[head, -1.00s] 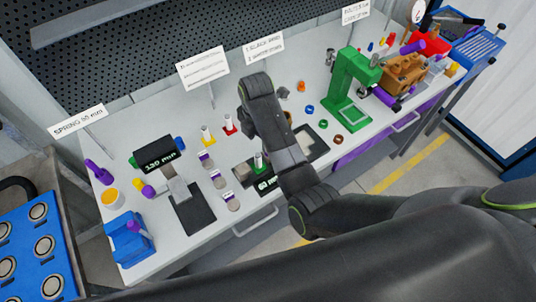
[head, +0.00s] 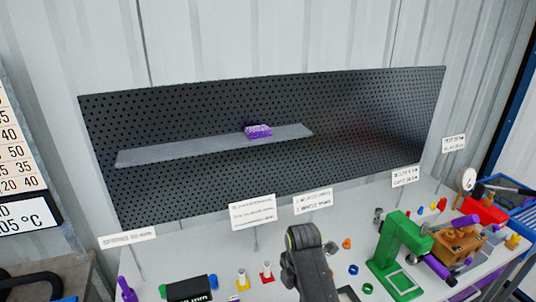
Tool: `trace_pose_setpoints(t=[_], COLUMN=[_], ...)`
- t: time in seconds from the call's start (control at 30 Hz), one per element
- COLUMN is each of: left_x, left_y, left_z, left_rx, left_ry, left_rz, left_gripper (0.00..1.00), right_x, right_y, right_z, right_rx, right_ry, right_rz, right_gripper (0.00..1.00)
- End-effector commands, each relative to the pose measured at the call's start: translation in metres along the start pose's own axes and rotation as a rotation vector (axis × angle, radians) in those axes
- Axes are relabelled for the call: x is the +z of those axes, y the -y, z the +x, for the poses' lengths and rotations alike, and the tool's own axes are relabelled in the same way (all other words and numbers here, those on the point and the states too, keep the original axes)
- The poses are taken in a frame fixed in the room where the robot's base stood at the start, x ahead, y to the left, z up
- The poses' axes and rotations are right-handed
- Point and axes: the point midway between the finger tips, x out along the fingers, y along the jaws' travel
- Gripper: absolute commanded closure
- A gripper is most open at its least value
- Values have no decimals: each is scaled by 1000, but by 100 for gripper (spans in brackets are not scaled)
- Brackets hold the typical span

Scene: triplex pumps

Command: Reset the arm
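One of my arms (head: 308,265) shows at the bottom centre of the head view as a dark, rounded link with a thin green ring. It stands in front of the workbench and hides part of the top behind it. Its gripper does not show. My other gripper is not in view either.
A bench (head: 350,290) carries a green press (head: 402,250), a brown pump block (head: 460,243), a red part (head: 485,209), a blue rack (head: 518,205) and small coloured parts. Sign cards (head: 253,212) stand along its back. Behind is a pegboard (head: 380,130) with a shelf (head: 200,148) holding a purple item (head: 258,131).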

Motion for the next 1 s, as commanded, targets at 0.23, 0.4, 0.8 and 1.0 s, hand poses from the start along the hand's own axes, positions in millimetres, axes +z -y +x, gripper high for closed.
trace_pose_setpoints(t=[0.23,0.4,0.8,1.0], left_x=[1,1,0,0], left_y=[0,-1,-2,-2], left_z=[0,0,0,0], left_rx=[0,1,2,2], left_ry=[2,2,0,0], left_rz=[0,0,-1,-1], left_gripper=[64,64,64,64], right_x=[37,57,66,61], right_y=[83,157,307,345], right_z=[46,63,44,26], right_rx=[67,136,319,377], right_ry=[6,19,13,-10], right_rz=[518,934,1692,1883], right_gripper=[56,56,56,56])
